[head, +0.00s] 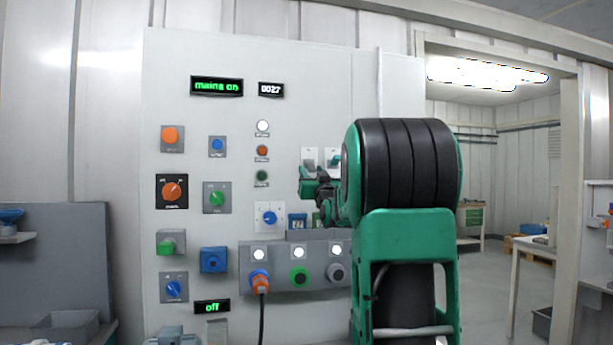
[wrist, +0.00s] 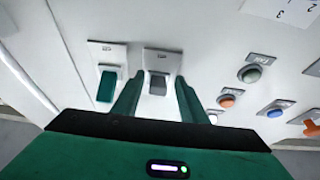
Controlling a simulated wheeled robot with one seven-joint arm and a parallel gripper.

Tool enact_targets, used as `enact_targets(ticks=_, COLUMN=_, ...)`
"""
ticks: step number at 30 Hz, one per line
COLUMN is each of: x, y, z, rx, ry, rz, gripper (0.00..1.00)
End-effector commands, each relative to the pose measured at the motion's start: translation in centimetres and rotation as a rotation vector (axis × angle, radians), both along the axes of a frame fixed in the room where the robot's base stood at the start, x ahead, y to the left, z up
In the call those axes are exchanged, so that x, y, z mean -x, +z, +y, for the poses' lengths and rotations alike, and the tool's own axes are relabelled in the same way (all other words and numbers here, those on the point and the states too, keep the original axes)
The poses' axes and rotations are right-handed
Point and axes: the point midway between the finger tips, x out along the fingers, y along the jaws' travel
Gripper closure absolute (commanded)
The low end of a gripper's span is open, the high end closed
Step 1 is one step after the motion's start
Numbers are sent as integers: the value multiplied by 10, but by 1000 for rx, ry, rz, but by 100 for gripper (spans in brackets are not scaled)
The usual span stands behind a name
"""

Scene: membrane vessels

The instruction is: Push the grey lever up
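The grey lever (wrist: 157,84) sits on a pale switch plate (wrist: 162,60) in the wrist view. My gripper (wrist: 159,79) is open, its two green fingers apart with the grey lever showing between them. I cannot tell whether either finger touches it. A green lever (wrist: 105,86) on a similar plate is beside it, left of the fingers in the wrist view. In the head view my gripper (head: 314,186) is at the panel, just below two pale switch plates, and partly hides that area.
In the head view the grey panel (head: 220,55) carries several knobs, buttons and lamps left of my arm. An orange plug (head: 260,281) with a black cable sits in a socket box (head: 318,278) below. Round buttons, including an orange one (wrist: 227,101), lie right of the fingers in the wrist view.

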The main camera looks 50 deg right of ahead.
Motion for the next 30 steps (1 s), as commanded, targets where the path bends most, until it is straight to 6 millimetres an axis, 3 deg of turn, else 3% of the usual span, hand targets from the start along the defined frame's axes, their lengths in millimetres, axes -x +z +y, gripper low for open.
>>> enact_targets(ticks=12, x=-6, y=3, z=-4, rx=-1, ry=0, rz=0, gripper=61)
enact_targets(ticks=17, x=-6, y=3, z=-4, rx=-1, ry=0, rz=0, gripper=99)
enact_targets(ticks=30, x=-7, y=7, z=1, rx=-28, ry=8, rz=44, gripper=100)
